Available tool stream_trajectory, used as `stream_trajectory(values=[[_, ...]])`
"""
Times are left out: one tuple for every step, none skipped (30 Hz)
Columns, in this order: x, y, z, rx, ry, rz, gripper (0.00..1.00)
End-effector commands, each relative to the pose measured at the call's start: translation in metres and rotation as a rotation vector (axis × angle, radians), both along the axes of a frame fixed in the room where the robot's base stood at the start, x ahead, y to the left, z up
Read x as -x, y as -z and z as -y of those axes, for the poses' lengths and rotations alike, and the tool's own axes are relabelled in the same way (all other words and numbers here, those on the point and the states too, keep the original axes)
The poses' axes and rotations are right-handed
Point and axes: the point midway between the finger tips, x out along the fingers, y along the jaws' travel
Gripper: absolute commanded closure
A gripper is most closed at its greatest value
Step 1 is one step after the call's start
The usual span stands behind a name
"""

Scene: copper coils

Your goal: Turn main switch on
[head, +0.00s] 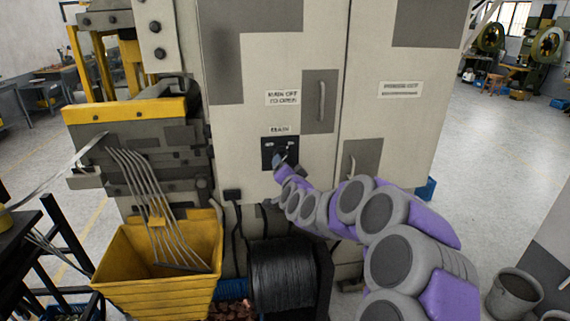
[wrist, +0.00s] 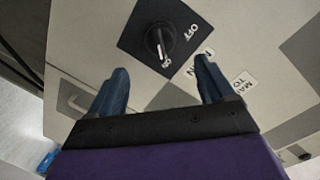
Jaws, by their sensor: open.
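The main switch (head: 283,151) is a black square plate on the pale cabinet, under a small "MAIN" label (head: 280,129). In the wrist view the black plate shows a round black knob (wrist: 160,41) with a white line. The line's lower end lies near the "ON" mark; "OFF" is at the plate's right side. My gripper (head: 279,161) is at the switch in the head view and hides part of it. In the wrist view my gripper (wrist: 161,68) has its two blue fingers apart, with nothing between them. The knob lies just beyond the fingertips; I see no contact.
The cabinet (head: 395,110) has door handles (head: 321,101) beside the switch. Below are a black coil drum (head: 283,278) and a yellow bin (head: 160,291). A machine with a yellow top (head: 125,109) stands left. Open floor (head: 490,150) lies to the right.

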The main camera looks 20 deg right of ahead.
Motion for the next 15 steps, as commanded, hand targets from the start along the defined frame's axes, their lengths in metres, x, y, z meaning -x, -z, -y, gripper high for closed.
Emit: stream_trajectory(values=[[0.008,-0.001,-0.002,-0.002,-0.001,-0.003,0.18],[0.012,-0.003,-0.003,-0.002,-0.001,-0.002,0.18],[0.018,-0.004,-0.005,-0.002,-0.001,-0.001,0.18],[0.022,-0.005,-0.006,-0.002,-0.001,-0.001,0.18],[0.027,-0.005,-0.007,-0.003,-0.001,-0.002,0.18],[0.033,-0.006,-0.009,-0.002,-0.001,-0.001,0.18],[0.036,-0.006,-0.01,-0.001,-0.001,0.0,0.18],[0.04,-0.007,-0.011,-0.001,0.001,0.001,0.18],[0.045,-0.007,-0.012,-0.001,0.001,0.0,0.18],[0.048,-0.007,-0.013,-0.001,0.0,-0.001,0.18],[0.051,-0.007,-0.014,-0.001,-0.001,-0.003,0.18],[0.055,-0.007,-0.016,-0.002,-0.002,-0.003,0.18],[0.057,-0.008,-0.016,-0.001,-0.001,-0.003,0.18],[0.059,-0.008,-0.017,-0.001,-0.001,-0.002,0.18],[0.061,-0.009,-0.017,-0.001,-0.001,0.0,0.18]])
